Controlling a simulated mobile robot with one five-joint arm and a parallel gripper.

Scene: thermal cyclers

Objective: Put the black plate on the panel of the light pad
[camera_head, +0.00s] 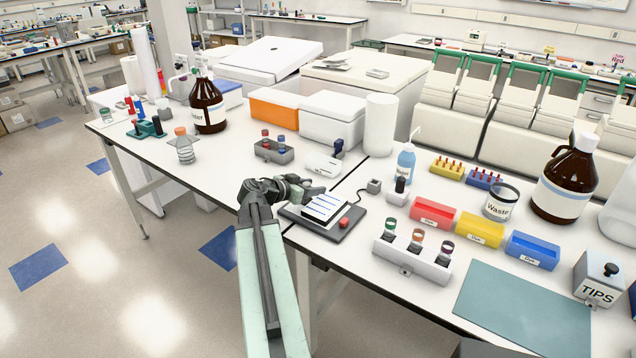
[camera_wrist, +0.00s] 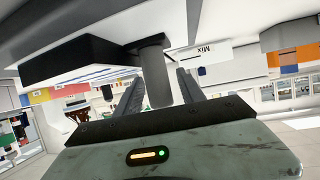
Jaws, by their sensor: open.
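The light pad (camera_head: 352,226) is a dark grey slab at the table's front edge in the head view, with a red knob. On it lies a white, blue-striped face (camera_head: 322,206) with a black border. I cannot tell whether this is the panel alone or has the black plate on it; no separate black plate is clear. My gripper (camera_head: 318,193) is just behind and left of the pad. In the wrist view, my gripper's (camera_wrist: 158,80) fingers are apart. A dark grey cylinder (camera_wrist: 156,75) shows between them, and I cannot tell if they touch it. A black block (camera_wrist: 75,62) is at left.
A white mixer (camera_head: 322,165) stands behind my gripper; its "Mix" label shows in the wrist view (camera_wrist: 203,52). A tube rack (camera_head: 273,152) is behind left. A small grey block (camera_head: 374,186) and a white vial holder (camera_head: 412,262) are right of the pad. The left table front is fairly clear.

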